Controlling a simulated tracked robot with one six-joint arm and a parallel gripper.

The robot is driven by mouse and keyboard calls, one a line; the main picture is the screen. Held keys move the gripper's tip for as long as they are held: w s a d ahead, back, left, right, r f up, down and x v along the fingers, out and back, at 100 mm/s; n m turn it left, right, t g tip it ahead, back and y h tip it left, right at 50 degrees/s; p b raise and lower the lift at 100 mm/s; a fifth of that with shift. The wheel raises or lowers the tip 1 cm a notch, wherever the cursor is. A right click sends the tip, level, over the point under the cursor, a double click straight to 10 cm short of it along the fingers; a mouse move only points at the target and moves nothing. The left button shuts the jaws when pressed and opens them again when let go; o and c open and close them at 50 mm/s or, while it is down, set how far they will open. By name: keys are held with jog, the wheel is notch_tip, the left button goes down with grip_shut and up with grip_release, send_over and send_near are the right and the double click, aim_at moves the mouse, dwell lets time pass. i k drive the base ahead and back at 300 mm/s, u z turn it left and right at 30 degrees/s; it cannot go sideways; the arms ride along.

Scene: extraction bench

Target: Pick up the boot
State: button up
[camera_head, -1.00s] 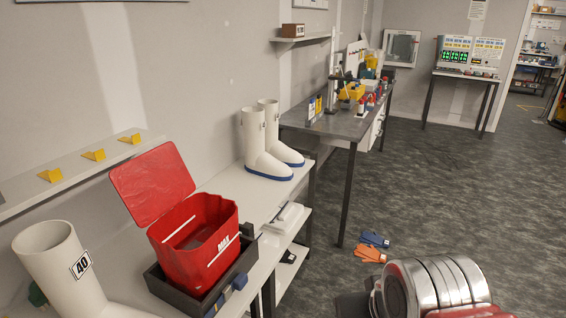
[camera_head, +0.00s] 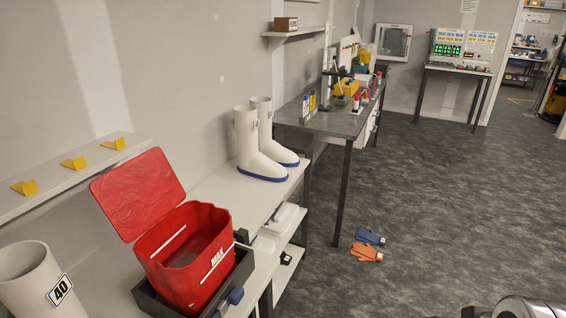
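A pair of tall white boots with blue soles stands upright on the white bench, a nearer boot (camera_head: 250,145) and a farther boot (camera_head: 266,125) close beside it. Another white boot (camera_head: 27,274), with a label reading 40, is at the lower left, much nearer; the picture edge cuts off its lower part. My gripper is not in view; only a metallic piece of my arm shows at the bottom right corner.
A red open-lidded bin (camera_head: 190,262) in a dark tray (camera_head: 150,296) stands between the near boot and the pair. A dark workbench (camera_head: 335,124) with tools is beyond. Blue gloves (camera_head: 370,237) and orange gloves (camera_head: 366,253) lie on the floor. The floor at right is clear.

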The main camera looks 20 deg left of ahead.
aim_at(251, 162)
jog(key=z, duration=0.45)
jog(key=i, duration=2.95)
jog(key=u, duration=1.05)
